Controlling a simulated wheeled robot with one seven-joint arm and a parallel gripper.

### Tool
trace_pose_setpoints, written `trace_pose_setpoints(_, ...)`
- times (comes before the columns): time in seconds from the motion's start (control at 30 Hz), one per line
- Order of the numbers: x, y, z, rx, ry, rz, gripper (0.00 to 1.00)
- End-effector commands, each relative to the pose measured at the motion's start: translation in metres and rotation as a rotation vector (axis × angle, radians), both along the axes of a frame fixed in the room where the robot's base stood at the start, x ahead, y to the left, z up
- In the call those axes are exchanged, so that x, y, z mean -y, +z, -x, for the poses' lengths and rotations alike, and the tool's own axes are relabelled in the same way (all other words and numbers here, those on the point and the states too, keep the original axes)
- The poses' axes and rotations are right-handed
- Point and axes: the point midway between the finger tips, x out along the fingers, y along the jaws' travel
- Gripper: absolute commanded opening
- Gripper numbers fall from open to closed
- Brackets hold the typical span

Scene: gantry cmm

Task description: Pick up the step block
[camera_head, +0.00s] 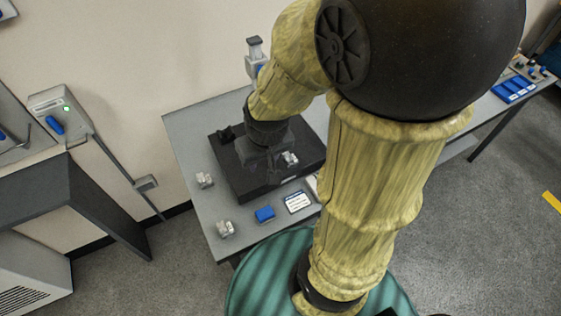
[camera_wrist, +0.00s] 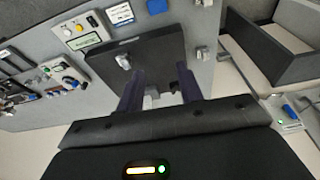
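Small silver blocks that could be the step block lie about; I cannot tell for sure which one it is. One block (camera_head: 290,158) sits on the black plate (camera_head: 250,189), and it shows left of my fingers in the wrist view (camera_wrist: 123,61). My arm hides part of the plate.
A blue block (camera_head: 265,214) and a white label card (camera_head: 297,202) lie on the table in front of the plate. A grey upright post (camera_head: 255,58) stands behind it. A dark-fronted bench (camera_head: 85,195) is at the left. Bare table (camera_head: 190,130) shows at the back left.

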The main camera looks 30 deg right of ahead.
Motion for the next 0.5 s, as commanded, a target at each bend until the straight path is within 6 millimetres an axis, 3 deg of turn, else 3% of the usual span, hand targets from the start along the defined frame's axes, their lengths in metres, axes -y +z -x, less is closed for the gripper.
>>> trace_pose_setpoints(0.27, 0.0, 0.0, 0.0, 0.0, 0.0, 0.0, 0.36)
trace_pose_setpoints(0.4, -0.001, -0.004, -0.001, -0.014, 0.019, 0.007, 0.62)
trace_pose_setpoints(0.5, -0.003, -0.015, -0.003, -0.061, 0.08, 0.03, 0.62)
